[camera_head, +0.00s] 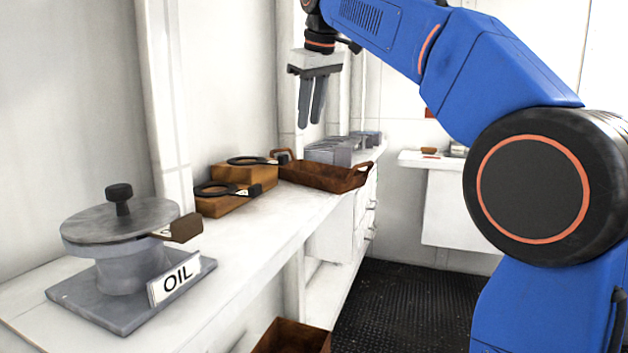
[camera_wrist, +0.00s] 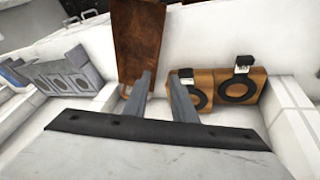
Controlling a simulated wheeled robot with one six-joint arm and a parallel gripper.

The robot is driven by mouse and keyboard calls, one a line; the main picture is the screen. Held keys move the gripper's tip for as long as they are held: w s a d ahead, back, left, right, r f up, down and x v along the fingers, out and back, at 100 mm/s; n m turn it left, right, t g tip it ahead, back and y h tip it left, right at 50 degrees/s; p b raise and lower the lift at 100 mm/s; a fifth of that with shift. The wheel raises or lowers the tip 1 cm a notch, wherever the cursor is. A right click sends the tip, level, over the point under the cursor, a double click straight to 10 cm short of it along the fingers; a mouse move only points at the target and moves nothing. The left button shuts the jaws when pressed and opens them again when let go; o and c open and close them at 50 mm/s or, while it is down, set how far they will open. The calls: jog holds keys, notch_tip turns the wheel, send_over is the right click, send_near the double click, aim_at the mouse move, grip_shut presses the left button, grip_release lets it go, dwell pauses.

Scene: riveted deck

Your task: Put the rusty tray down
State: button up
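The rusty tray (camera_head: 325,176), brown with a raised handle at each end, rests on the white counter beyond the wooden blocks. It also shows in the wrist view (camera_wrist: 138,40), just past my fingertips. My gripper (camera_head: 309,123) hangs above the counter and the tray, fingers pointing down, apart from the tray. In the wrist view a gap shows between the two fingers (camera_wrist: 160,76), with nothing held between them. The gripper is open and empty.
Wooden blocks (camera_head: 219,203) with black rings stand beside the tray. Grey metal holders (camera_head: 333,151) stand behind it. A grey round-topped device (camera_head: 122,225) with an OIL sign is at the near left. A rusty bin (camera_head: 292,340) sits below. The front counter strip (camera_head: 262,240) is clear.

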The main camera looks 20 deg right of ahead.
jog(key=x, duration=1.1)
jog(key=shift+w+d+f, duration=0.1)
jog(key=shift+f, duration=0.15)
jog(key=shift+x, duration=2.75)
jog(key=shift+d, duration=0.2)
jog(key=shift+c, duration=0.7)
grip_shut()
